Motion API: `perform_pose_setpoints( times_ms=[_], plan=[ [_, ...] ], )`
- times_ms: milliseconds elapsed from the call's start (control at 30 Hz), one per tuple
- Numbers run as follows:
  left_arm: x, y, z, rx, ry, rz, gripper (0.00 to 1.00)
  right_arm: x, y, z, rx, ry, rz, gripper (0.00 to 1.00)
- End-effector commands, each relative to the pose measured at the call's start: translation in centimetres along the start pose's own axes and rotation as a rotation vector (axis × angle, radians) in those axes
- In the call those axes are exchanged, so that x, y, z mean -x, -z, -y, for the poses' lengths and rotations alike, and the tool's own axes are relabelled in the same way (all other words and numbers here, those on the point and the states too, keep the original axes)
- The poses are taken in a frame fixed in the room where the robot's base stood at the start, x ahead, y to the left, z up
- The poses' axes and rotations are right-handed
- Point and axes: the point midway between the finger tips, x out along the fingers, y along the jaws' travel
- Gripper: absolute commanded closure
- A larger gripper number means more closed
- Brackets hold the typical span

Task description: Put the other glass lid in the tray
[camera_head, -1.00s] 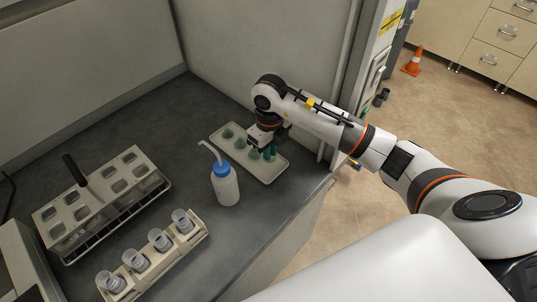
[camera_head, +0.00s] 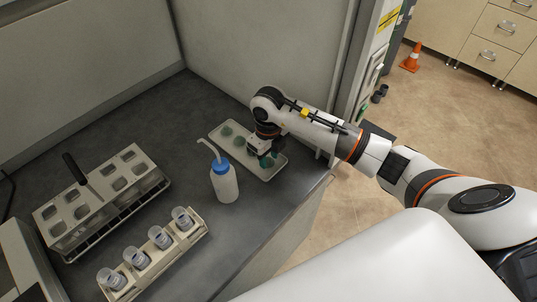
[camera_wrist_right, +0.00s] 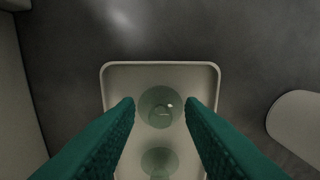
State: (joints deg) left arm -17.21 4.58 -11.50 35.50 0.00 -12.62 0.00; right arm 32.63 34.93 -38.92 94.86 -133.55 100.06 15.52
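The pale tray (camera_head: 279,171) lies on the dark bench near its right end. Round greenish glass lids (camera_head: 227,130) sit in a row in it; a lid (camera_wrist_right: 160,107) and another lid (camera_wrist_right: 159,162) show in the right wrist view, inside the tray (camera_wrist_right: 160,64). My right gripper (camera_head: 266,161) is over the near end of the tray, pointing down. Its teal fingers (camera_wrist_right: 160,102) are apart, with one lid seen in the gap between the tips and nothing visibly gripped. The gripper hides part of the tray in the head view. My left gripper is out of view.
A wash bottle with a blue cap (camera_head: 224,182) stands close to the left of the tray. A rack with several glass vessels (camera_head: 160,238) and a larger handled rack (camera_head: 98,202) stand farther left. The bench wall is just behind the tray.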

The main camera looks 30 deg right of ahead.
Motion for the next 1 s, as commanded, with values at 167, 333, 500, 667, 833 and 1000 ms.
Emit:
perform_pose_setpoints(
  times_ms=[167,333,500,667,833,1000],
  plan=[
    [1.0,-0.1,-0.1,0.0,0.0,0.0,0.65,1.2,0.0,0.0,0.0,0.0,-0.001,0.65],
    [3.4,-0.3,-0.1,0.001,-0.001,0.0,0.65,4.6,0.0,-0.1,-0.001,-0.002,-0.002,0.65],
    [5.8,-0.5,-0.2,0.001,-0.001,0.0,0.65,8.3,0.0,-0.1,0.0,-0.002,-0.001,0.65],
    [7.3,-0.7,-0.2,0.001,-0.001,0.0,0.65,10.9,0.0,-0.1,0.0,-0.001,-0.001,0.65],
    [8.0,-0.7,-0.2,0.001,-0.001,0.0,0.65,12.2,0.0,0.0,0.0,0.0,0.0,0.65],
    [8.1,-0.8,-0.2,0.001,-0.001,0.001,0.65,12.3,0.0,0.0,0.0,0.001,0.001,0.65]
  ],
)
